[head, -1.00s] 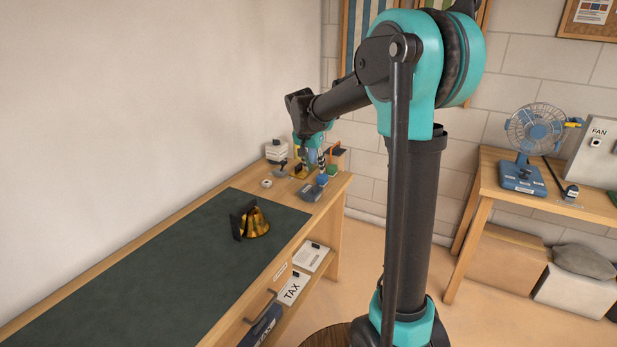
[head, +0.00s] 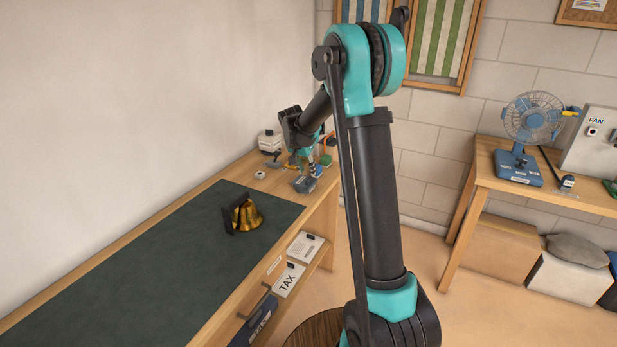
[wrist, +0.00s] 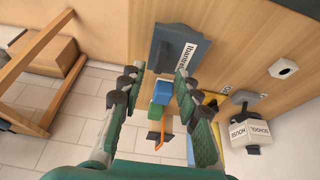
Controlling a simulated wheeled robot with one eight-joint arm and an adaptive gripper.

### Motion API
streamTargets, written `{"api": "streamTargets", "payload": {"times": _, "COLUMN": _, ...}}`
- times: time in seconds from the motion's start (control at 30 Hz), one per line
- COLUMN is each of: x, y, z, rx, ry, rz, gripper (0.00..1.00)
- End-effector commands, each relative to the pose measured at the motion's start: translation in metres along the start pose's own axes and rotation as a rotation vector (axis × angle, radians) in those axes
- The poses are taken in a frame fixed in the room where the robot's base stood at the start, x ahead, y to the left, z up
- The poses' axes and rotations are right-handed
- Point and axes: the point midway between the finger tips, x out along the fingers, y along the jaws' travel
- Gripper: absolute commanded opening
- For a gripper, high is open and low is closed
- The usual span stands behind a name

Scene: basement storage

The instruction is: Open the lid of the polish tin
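A slate-blue box with a white label (wrist: 178,50) lies on the bench at the top of the wrist view. It also shows in the head view (head: 305,184). Its label is not clearly readable, and I cannot tell whether it is the polish tin. No other thing is clearly marked as the tin. My gripper (wrist: 157,74) is open, with its two fingers apart. A small blue block (wrist: 163,91) and a green block (wrist: 156,109) show between the fingers. In the head view my gripper (head: 301,161) is over the bench's far end, partly hidden by my arm.
The wooden bench has a dark green mat (head: 150,262) with a brass bell (head: 246,214) on it. A second table holds a blue fan (head: 532,120).

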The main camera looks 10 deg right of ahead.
Motion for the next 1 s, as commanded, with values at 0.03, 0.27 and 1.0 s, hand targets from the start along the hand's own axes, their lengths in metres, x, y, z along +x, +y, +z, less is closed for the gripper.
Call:
{"api": "streamTargets", "payload": {"times": 0.03, "x": 0.010, "y": 0.000, "z": 0.000, "rx": 0.000, "ry": 0.000, "rz": 0.000, "gripper": 0.33}}
{"api": "streamTargets", "payload": {"times": 0.27, "x": 0.038, "y": 0.000, "z": 0.000, "rx": 0.000, "ry": 0.000, "rz": 0.000, "gripper": 0.33}}
{"api": "streamTargets", "payload": {"times": 1.0, "x": 0.046, "y": 0.000, "z": 0.000, "rx": 0.000, "ry": 0.000, "rz": 0.000, "gripper": 0.00}}
